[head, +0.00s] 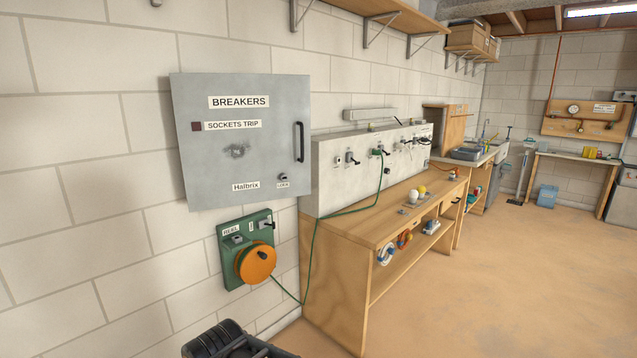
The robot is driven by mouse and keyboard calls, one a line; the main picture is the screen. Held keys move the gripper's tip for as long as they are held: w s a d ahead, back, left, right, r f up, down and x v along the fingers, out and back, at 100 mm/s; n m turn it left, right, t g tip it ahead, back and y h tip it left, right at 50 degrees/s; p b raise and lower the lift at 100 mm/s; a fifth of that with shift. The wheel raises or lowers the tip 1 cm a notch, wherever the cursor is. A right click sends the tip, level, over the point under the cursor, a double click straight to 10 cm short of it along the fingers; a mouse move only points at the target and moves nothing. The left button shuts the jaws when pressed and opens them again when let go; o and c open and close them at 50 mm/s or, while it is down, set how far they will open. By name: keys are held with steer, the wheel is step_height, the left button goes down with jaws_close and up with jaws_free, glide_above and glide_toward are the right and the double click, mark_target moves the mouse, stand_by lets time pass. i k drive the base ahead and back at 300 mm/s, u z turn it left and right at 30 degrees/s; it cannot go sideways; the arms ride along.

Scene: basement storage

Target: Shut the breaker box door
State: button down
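The breaker box door (215,170) is a grey metal panel on the block wall, left of centre in the head view. It carries the labels "BREAKERS", "SOCKETS TRIP" and "Halbrix", with a small lock at lower right. Its black upright handle (299,142) is near the right edge. The door's front faces me; no inside of the box shows, and I cannot tell whether it is fully shut or slightly ajar. A black part of my arm end, probably my gripper (226,342), shows at the bottom edge, well below the door and apart from it. Its fingertips cannot be made out.
A green reel plate with an orange reel (256,262) is mounted just below the door. Its green cable runs to a white socket panel (330,190) on the right. A wooden bench (340,260) stands below that panel. The floor (500,290) at right is clear.

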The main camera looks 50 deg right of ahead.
mark_target(238, 133)
steer(key=k, duration=0.95)
steer(key=z, duration=0.7)
steer(key=i, duration=0.8)
steer(key=z, duration=0.3)
